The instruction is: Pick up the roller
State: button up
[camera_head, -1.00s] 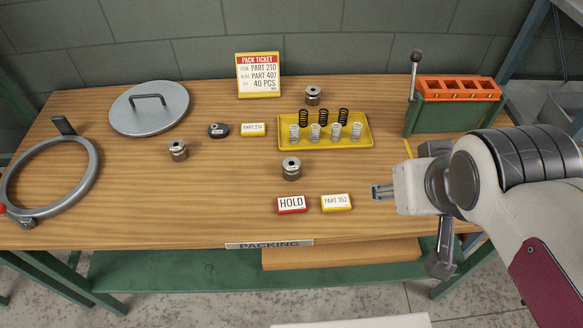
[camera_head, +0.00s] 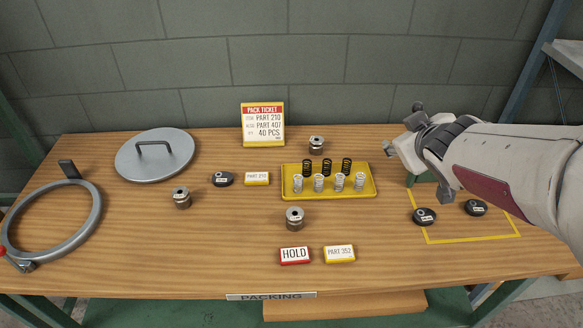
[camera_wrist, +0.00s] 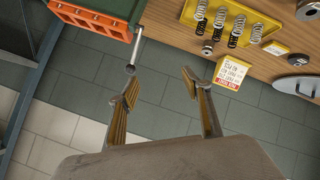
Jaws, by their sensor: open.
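Three short steel rollers stand on the wooden bench in the head view: one at the left (camera_head: 181,198), one in front of the yellow tray (camera_head: 295,217), and one behind it (camera_head: 316,145). The rear roller also shows in the wrist view (camera_wrist: 207,47), between tray and pack ticket. I cannot tell which one the task means. My gripper (camera_wrist: 160,78) is open and empty, with both fingers spread. In the head view, my gripper (camera_head: 389,148) is above the bench's right rear, right of the rear roller and apart from it.
The yellow tray (camera_head: 371,192) holds several springs. An orange-topped rack (camera_wrist: 95,27) with a lever (camera_wrist: 134,50) is near my gripper, mostly hidden by my arm in the head view. Black discs (camera_head: 424,217) sit near a yellow outline. A round lid (camera_head: 150,168) lies left.

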jog(key=w+a+f+n+y, duration=0.3)
jog(key=w+f+n+y, duration=0.1)
jog(key=w+f, duration=0.15)
jog(key=n+g+y, duration=0.5)
jog(key=g+y, duration=0.2)
jog(key=y, duration=0.4)
send_near(301, 214)
jog(key=shift+x, duration=1.1)
jog(key=shift+r, duration=0.1)
jog(key=shift+a, duration=0.15)
jog(key=shift+x, duration=1.25)
jog(key=shift+x, duration=2.6)
